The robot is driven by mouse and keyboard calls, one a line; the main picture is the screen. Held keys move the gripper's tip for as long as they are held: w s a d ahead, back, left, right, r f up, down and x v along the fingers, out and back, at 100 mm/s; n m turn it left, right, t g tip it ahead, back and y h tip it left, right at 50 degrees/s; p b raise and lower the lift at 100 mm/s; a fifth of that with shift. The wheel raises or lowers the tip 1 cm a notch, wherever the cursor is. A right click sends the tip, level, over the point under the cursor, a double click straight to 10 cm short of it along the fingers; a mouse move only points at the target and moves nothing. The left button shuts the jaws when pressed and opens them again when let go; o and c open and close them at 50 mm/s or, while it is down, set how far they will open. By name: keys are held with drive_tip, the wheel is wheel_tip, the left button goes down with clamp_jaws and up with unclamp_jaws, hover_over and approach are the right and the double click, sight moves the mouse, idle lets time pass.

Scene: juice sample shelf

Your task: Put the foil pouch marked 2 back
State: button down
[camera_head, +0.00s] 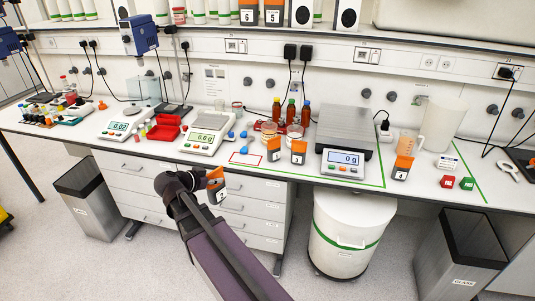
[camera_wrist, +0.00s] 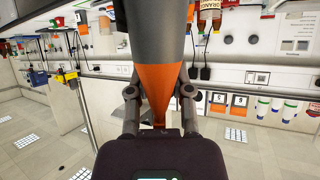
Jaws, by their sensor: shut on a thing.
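The foil pouch marked 2 (camera_head: 217,195) is dark grey with an orange end. My gripper (camera_head: 213,183) is shut on it and holds it in the air in front of the bench drawers. In the wrist view the pouch (camera_wrist: 160,85) fills the upper middle, its orange part between the fingers of my gripper (camera_wrist: 159,98). A red-outlined rectangle (camera_head: 236,162) lies on the bench front, left of two similar orange and grey pouches, a left one (camera_head: 273,154) and a right one (camera_head: 298,157). A pouch marked 4 (camera_head: 401,173) stands further right.
Pouches marked 6 (camera_head: 248,16) and 5 (camera_head: 272,17) stand on the upper shelf. Balances, a left one (camera_head: 208,137) and a large right one (camera_head: 343,163), crowd the bench. Brown bottles (camera_head: 291,112) stand behind the pouches. A blue spoon-like item (camera_head: 244,149) lies near the red outline.

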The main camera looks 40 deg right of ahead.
drive_tip(key=shift+s+a, duration=0.15)
drive_tip(key=shift+s, duration=0.3)
drive_tip(key=shift+d, duration=0.3)
